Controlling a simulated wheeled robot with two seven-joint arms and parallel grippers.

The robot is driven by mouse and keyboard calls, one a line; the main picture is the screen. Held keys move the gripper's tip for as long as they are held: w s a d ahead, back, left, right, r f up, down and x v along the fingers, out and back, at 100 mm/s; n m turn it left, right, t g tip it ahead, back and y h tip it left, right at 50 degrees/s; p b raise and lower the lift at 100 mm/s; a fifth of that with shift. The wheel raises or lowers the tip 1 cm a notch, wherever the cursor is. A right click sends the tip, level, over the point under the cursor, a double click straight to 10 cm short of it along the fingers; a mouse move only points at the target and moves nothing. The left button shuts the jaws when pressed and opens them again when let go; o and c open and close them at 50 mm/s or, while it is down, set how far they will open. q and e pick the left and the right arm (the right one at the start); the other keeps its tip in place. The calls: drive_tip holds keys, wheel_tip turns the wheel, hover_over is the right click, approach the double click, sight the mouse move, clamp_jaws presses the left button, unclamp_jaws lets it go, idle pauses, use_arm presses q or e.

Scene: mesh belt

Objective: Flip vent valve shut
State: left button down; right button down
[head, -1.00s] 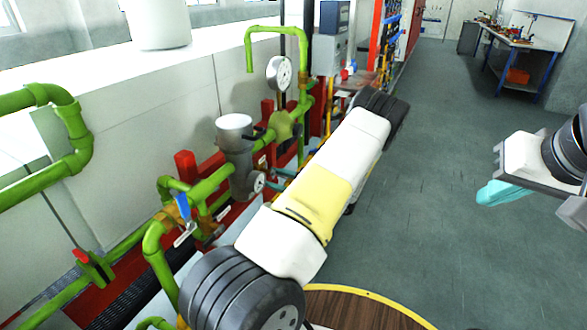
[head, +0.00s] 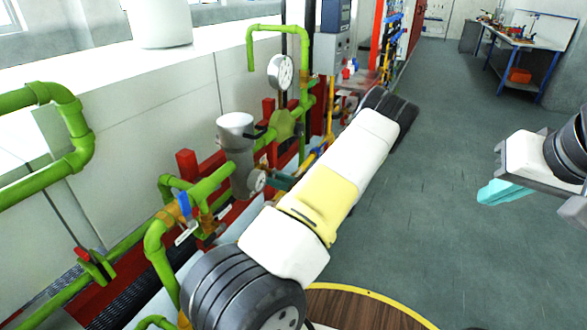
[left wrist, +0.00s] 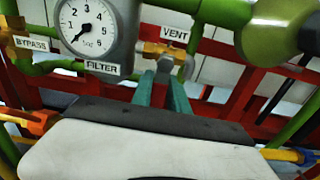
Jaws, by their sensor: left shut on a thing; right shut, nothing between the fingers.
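The vent valve (left wrist: 152,48), a small brass fitting on a green pipe, sits under the VENT label (left wrist: 174,34) in the left wrist view. My left gripper (left wrist: 165,78) has its teal fingers up against the valve's front and is shut on a small grey part there, apparently its handle. The fingers largely cover that part, so its angle is unclear. In the head view the left fingers (head: 280,181) show beside the filter gauge, partly behind my arm; the valve is not clear there. My right gripper (head: 506,191) is shut and empty over open floor at the right.
The filter gauge (left wrist: 85,25) is just left of the valve, with the BYPASS label (left wrist: 30,43) farther left. Green pipes and red frame bars crowd around. A blue-handled valve (head: 185,206) stands nearer. The floor (head: 440,200) at right is clear.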

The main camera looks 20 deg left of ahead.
use_arm(q)
drive_tip(key=c, duration=1.3)
unclamp_jaws()
drive_tip(key=shift+d, duration=0.15)
drive_tip(key=d, duration=0.7)
drive_tip(key=shift+s+d, duration=0.25)
drive_tip(key=shift+s, duration=0.05)
